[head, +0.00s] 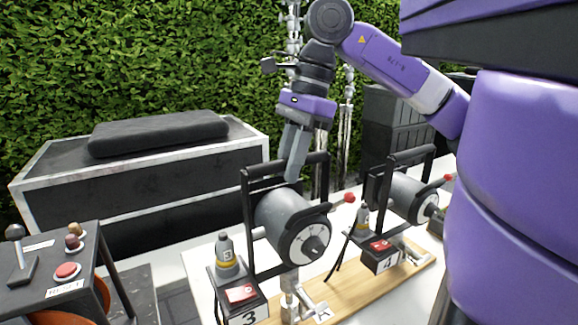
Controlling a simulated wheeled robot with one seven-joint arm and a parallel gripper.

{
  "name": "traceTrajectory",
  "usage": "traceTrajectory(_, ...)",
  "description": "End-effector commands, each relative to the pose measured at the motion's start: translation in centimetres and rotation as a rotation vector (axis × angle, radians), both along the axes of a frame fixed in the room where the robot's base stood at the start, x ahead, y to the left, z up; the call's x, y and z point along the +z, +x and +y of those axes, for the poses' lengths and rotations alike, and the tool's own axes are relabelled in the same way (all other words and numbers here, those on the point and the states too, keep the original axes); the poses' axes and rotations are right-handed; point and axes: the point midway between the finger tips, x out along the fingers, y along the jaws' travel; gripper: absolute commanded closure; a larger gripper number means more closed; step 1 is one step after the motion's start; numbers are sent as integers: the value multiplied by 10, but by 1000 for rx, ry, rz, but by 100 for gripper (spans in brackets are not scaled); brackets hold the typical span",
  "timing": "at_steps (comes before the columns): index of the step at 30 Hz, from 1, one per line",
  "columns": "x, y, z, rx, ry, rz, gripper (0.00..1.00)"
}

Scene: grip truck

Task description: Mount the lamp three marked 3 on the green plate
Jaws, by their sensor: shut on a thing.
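Lamp three (272,221) is a grey cylinder in a black yoke, with a red knob on its right and a black box marked 3 (248,318) below it at the left. It is upright at the picture's lower middle. My gripper (294,168) points down and is shut on the lamp at the top of its black frame. The exact contact is partly hidden by the frame. A metal clamp shows under the lamp, in front of a wooden board; I cannot tell whether it touches anything below. I cannot make out a green plate.
A similar lamp marked 4 (384,262) stands close on the right, by the wooden board (372,291). A dark case (135,185) is behind at left. A control box (62,268) with a lever and red button is at front left. Metal stands rise behind my gripper.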

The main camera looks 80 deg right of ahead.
Motion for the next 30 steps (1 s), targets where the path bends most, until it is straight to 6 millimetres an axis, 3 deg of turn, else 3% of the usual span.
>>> traceTrajectory(19,22,0,0,-1,-2,-3,100)
traceTrajectory(30,24,0,0,-1,-2,-3,100)
